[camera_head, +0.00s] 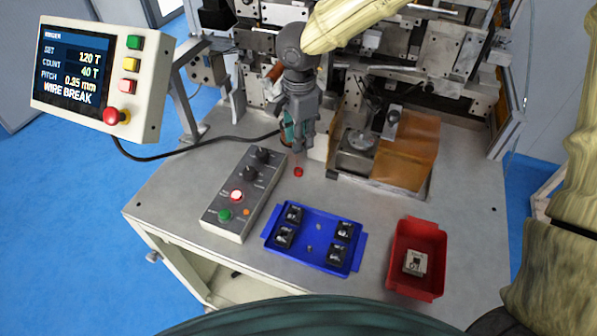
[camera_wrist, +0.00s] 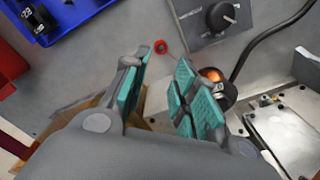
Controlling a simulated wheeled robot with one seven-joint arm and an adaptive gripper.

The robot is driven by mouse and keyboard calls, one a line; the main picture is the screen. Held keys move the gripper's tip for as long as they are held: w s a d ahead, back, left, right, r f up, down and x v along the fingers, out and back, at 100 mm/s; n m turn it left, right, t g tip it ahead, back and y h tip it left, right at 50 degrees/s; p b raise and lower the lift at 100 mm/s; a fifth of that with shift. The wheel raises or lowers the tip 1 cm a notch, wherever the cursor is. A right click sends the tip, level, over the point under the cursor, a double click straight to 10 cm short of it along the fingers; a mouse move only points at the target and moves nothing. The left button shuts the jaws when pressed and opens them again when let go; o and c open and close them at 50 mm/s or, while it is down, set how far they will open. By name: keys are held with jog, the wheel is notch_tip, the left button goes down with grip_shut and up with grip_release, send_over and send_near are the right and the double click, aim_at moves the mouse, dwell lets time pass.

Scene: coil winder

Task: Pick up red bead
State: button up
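The red bead (camera_head: 298,172) is a small round piece on the grey machine table, just right of the control box's upper end. In the wrist view the bead (camera_wrist: 160,47) shows as a red ring with a darker centre, beyond the fingertips and in line with the gap. My gripper (camera_head: 298,146) hangs pointing down, just behind and above the bead. In the wrist view its teal-padded fingers (camera_wrist: 164,68) stand apart with nothing held between them. The bead appears apart from both fingers.
A control box (camera_head: 244,190) with knobs and buttons lies left of the bead. A blue tray (camera_head: 312,262) holding several black parts and a red bin (camera_head: 418,240) with a metal part stand in front. A tan plate (camera_head: 408,150) is at right. A monitor (camera_head: 100,75) reads WIRE BREAK.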

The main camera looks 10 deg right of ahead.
aim_at(298, 170)
jog(key=shift+a+f+n+p, duration=0.1)
jog(key=shift+f+n+p, duration=0.75)
jog(key=shift+f, duration=1.95)
jog(key=shift+f+n+p, duration=0.5)
jog(key=shift+f+n, duration=0.55)
jog(key=shift+f, duration=1.7)
jog(key=shift+c, duration=0.2)
jog(key=c, duration=0.3)
jog(key=shift+c, duration=0.2)
jog(key=shift+r, duration=0.1)
jog(key=shift+r+b, duration=1.1)
jog(key=shift+r, duration=3.85)
